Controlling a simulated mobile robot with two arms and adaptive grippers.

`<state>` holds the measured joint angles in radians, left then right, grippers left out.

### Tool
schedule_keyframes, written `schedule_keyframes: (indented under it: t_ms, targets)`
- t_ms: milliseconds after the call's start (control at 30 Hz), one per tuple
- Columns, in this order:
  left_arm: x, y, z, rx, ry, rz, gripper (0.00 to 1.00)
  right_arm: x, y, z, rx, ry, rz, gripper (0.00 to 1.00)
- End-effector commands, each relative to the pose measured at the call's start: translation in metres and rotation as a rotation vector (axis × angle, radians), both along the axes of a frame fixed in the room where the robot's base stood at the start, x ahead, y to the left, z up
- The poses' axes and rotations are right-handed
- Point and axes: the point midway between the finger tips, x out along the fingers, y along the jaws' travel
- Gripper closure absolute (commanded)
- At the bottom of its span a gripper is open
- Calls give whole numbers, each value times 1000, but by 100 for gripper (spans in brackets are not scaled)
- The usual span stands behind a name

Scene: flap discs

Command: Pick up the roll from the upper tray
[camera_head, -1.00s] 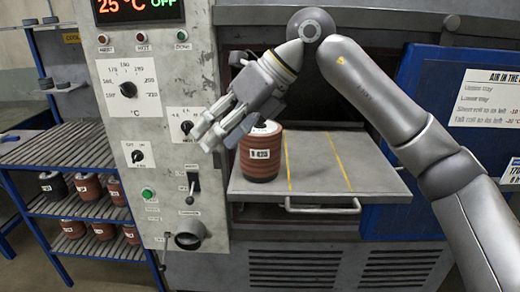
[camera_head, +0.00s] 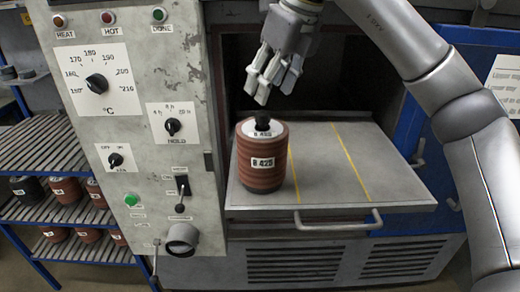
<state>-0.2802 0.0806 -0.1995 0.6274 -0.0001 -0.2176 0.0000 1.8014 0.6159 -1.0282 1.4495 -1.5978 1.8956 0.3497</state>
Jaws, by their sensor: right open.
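The roll (camera_head: 262,172) is a reddish-brown ribbed cylinder with a white label, a pale top and a black knob on top. It stands upright at the left end of the pulled-out upper tray (camera_head: 370,185), a grey plate with two yellow lines and a front handle. My right gripper (camera_head: 270,85) hangs above the roll, fingers pointing down, open and empty. A gap shows between its fingertips and the roll's knob. My left gripper is out of view.
A control panel (camera_head: 120,130) with dials and a switch stands left of the tray. The dark oven opening (camera_head: 240,90) is behind it. A blue door (camera_head: 440,140) is at right. A blue rack (camera_head: 75,205) at left holds several rolls. The tray's middle and right are bare.

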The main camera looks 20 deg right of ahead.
Motion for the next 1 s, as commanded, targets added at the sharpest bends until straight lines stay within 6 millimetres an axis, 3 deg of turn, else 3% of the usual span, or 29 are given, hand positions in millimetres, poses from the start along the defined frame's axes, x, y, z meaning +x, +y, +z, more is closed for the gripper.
schedule_keyframes:
  t_ms: [100, 267, 367, 667, 933, 1000]
  targets:
    - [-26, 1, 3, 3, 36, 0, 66, 6, 2, -15, 1, 2, -1, 47]
    - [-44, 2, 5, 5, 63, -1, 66, 9, 4, -25, 1, 1, -1, 47]
    - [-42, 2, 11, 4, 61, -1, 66, 11, 3, -33, 0, 1, 0, 47]
    - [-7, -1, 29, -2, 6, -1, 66, 20, 6, -70, 1, 1, 2, 47]
    - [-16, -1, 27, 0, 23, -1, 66, 22, 7, -74, 1, -1, 1, 47]
    - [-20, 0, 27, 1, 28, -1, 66, 22, 7, -74, 1, -1, 1, 54]
